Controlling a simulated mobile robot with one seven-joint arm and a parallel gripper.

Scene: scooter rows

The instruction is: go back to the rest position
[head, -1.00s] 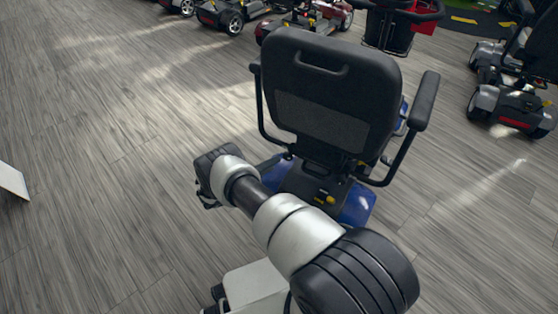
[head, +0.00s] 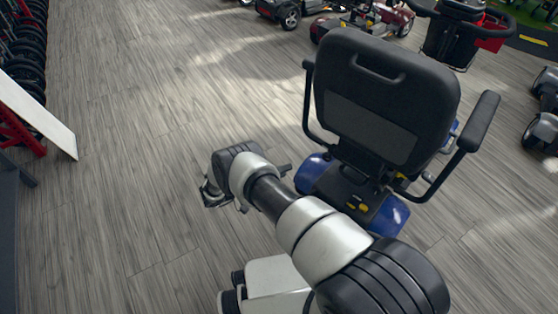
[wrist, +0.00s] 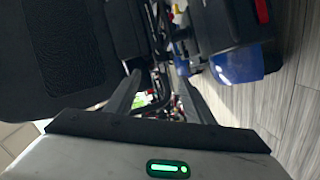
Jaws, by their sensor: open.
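My arm reaches forward from the lower right of the head view. My gripper (head: 214,196) is at its far end, above the floor and left of a blue scooter (head: 392,212) with a black seat (head: 385,95). In the head view the fingers are small and partly hidden by the wrist. In the wrist view my gripper (wrist: 160,78) shows two dark fingers spread apart with nothing held between them. The black seat (wrist: 65,45) fills the upper left there, and the scooter's blue body (wrist: 238,66) with a red light is at the upper right.
A white board (head: 38,115) and a red frame (head: 22,135) stand at the left, by a row of dark wheels (head: 28,50). More scooters (head: 285,12) stand at the back. Another is at the right edge (head: 545,110). The grey wood floor (head: 130,150) left of my arm is clear.

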